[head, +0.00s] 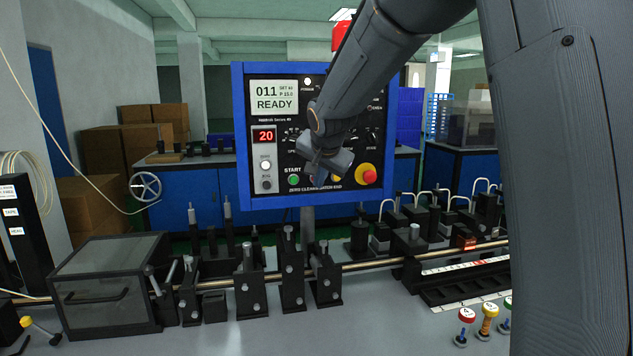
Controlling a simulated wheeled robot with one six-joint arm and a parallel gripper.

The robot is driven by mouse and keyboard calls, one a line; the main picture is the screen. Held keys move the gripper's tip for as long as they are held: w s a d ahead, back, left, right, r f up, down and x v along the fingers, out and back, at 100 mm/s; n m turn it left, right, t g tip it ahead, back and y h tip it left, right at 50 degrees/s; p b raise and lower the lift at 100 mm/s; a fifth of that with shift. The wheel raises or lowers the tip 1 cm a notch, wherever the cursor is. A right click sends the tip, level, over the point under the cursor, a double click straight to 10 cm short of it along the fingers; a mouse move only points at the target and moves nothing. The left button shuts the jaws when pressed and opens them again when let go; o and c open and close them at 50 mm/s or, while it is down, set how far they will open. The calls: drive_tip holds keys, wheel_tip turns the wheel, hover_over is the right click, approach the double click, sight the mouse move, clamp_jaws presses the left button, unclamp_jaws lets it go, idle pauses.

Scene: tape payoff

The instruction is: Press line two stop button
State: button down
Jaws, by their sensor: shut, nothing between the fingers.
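A control panel (243,130) with a blue frame and black face stands behind the machine bench. A green button (294,180) labelled START is at its lower middle. A red mushroom button (368,174) on a yellow collar is at its lower right. My gripper (322,172) is shut and empty, in front of the panel between the green and red buttons. Whether it touches the panel, I cannot tell. My gripper and arm hide the panel's middle and part of its upper right. No button marked for line two can be read.
A display (274,97) reads READY, above a red number 20 (264,136). A bench (230,337) with metal rods, black clamps and a clear-lidded box (112,285) fills the foreground. Several coloured knobs (466,314) stand at lower right. Cardboard boxes (75,210) are stacked at back left.

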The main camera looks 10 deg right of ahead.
drive_tip(key=shift+s+b, duration=0.85)
drive_tip(key=shift+s, duration=1.85)
drive_tip(key=s+f+n+g, duration=0.3)
drive_tip(key=s+f+n, duration=0.1)
drive_tip(key=s+f, duration=0.8)
drive_tip(key=s+f+n+g+y, duration=0.1)
drive_tip(key=s+f+n+g, duration=0.3)
drive_tip(key=s+f, duration=0.9)
drive_tip(key=s, duration=0.5)
drive_tip(key=shift+n+g, duration=0.3)
